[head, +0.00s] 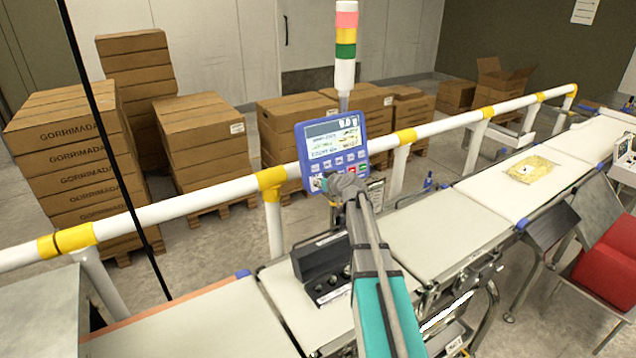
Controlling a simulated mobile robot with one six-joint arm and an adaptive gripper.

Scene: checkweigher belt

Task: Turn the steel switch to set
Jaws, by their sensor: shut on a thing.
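A blue control panel (333,145) with a lit screen and rows of buttons stands behind the belt, below a signal tower. The steel switch sits at the panel's lower left (317,183); only a small part of it shows beside my gripper. My gripper (328,184) is at the panel's lower edge, shut on the steel switch. My arm reaches up from the bottom of the view and hides part of the panel's lower edge. Which mark the switch points to is too small to tell.
A white and yellow guard rail (352,149) runs behind the belt. A black case (322,262) with weights stands on the belt beside my arm. A yellow packet (531,169) lies on the far belt. Stacked cartons (66,150) stand behind the rail.

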